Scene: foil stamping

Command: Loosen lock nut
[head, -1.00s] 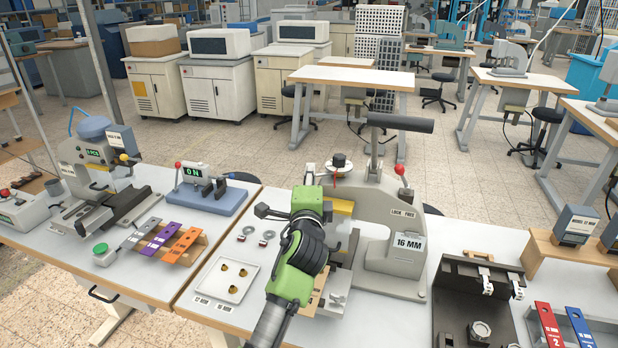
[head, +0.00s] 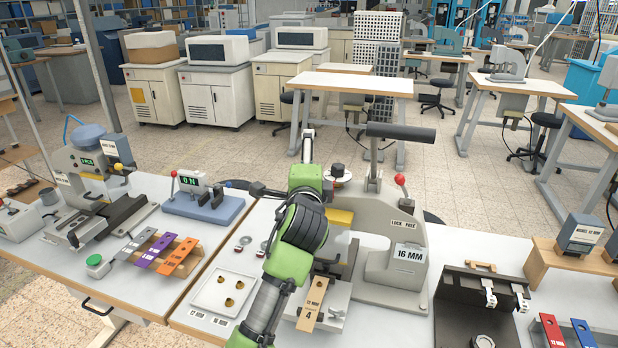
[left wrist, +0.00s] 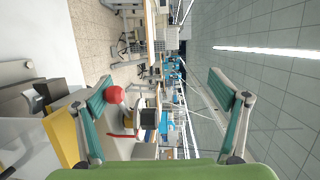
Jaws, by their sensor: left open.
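The grey hand press (head: 378,215) stands on the near table, with a label that seems to read LOCK FREE. A black knob (head: 337,170) sits on a pale ring at its head, beside my left gripper (head: 308,147); I cannot make out a separate lock nut. A red-ball lever (head: 400,180) rises on the press's right. In the left wrist view my left gripper (left wrist: 160,85) has its teal fingers wide apart and empty; a red ball (left wrist: 115,95) shows by one finger, and a yellow block (left wrist: 62,138) lies at left. My right gripper is not in view.
A wooden tag (head: 312,303) lies on the press bed. A white tray (head: 208,302) with brass pieces is left of it. A black fixture (head: 460,290) stands at right. A long black handle (head: 401,132) overhangs the press. A second press (head: 95,165) is at far left.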

